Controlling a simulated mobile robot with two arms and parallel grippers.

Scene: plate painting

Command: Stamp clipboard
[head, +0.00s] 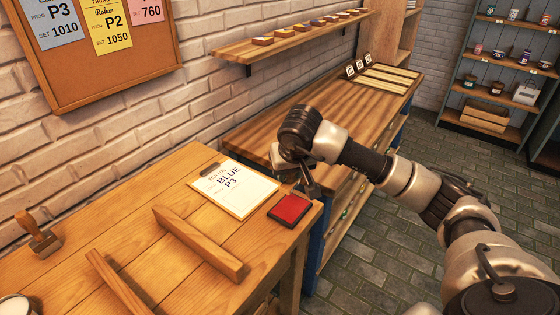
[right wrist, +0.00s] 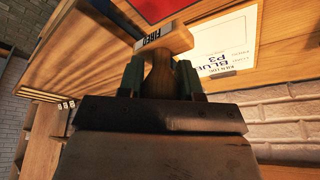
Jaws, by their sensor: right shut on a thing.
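The clipboard (head: 233,189) lies on the near wooden table and holds a white sheet marked BLUE P3. The sheet also shows in the right wrist view (right wrist: 228,45). A red ink pad (head: 289,209) lies to the right of the clipboard. My right gripper (head: 306,184) is over the table edge, just beyond the pad. In the right wrist view it is shut on the handle of a wooden stamp (right wrist: 166,42), whose side label reads FIRED. I cannot tell whether the stamp touches anything. My left gripper is not in view.
Two wooden rails (head: 199,243) lie on the near table in front of the clipboard. Another wooden-handled stamp (head: 38,236) stands at the table's left. A longer workbench (head: 300,128) stands beyond, under a wall shelf (head: 290,38) with several small pads. Pinned cards hang on a corkboard (head: 95,75).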

